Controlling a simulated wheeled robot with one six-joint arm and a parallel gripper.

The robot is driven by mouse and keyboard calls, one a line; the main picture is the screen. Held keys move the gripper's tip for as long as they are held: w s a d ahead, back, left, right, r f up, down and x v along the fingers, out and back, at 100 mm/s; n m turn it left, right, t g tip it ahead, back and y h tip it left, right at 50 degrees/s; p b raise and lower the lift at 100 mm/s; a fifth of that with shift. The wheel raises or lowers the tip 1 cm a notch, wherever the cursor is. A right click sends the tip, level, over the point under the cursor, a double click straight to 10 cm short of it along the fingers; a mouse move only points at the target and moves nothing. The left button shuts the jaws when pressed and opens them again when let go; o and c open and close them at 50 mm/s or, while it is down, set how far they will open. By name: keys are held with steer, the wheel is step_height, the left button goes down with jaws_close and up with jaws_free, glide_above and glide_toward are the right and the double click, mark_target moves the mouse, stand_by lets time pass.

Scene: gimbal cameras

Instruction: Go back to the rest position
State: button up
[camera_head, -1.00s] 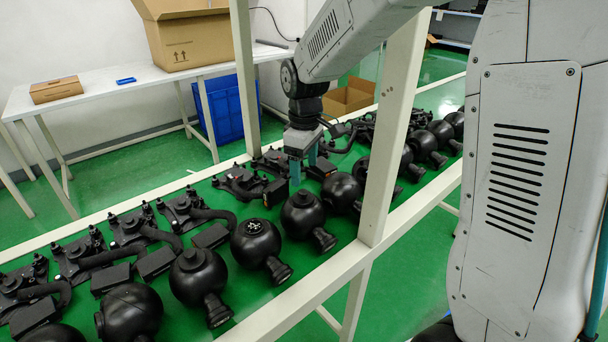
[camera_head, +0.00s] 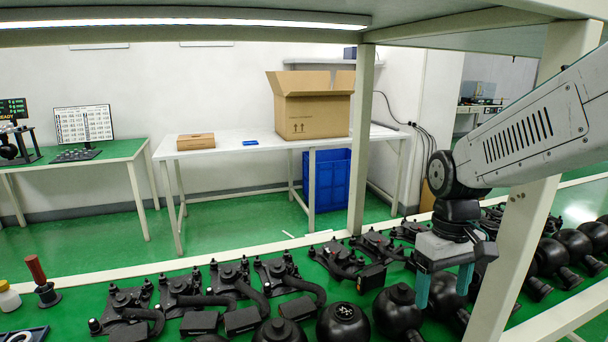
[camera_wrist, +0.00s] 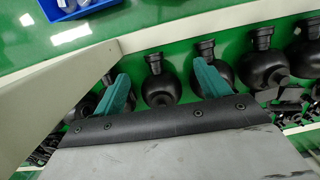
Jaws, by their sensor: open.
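My gripper (camera_head: 444,287) hangs from my arm at the right of the head view, its two teal fingers pointing down over the green bench. The fingers are apart and nothing is between them. In the wrist view my gripper (camera_wrist: 165,84) also shows two spread teal fingers. Black gimbal cameras (camera_head: 397,311) with round bodies stand in a row just below and beside the fingers. One of them (camera_wrist: 158,84) shows between the fingers in the wrist view. Whether a finger touches a camera, I cannot tell.
A white frame post (camera_head: 520,245) stands close to my gripper, and another post (camera_head: 361,140) is farther back. Black gimbal mounts (camera_head: 280,275) line the bench. Behind are a white table (camera_head: 230,151), an open cardboard box (camera_head: 312,112) and a blue crate (camera_head: 328,182). Green floor lies between.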

steer(key=s+r+m+t, duration=0.1)
steer(key=s+r, duration=0.2)
steer(key=s, duration=0.5)
steer(key=s+d+r+m+t, duration=0.1)
steer(key=s+r+m+t, duration=0.1)
steer(key=s, duration=0.7)
steer(key=shift+s+d+r, duration=0.15)
steer(key=shift+d+r, duration=0.15)
steer(key=shift+r, duration=0.3)
steer(key=shift+c, duration=0.3)
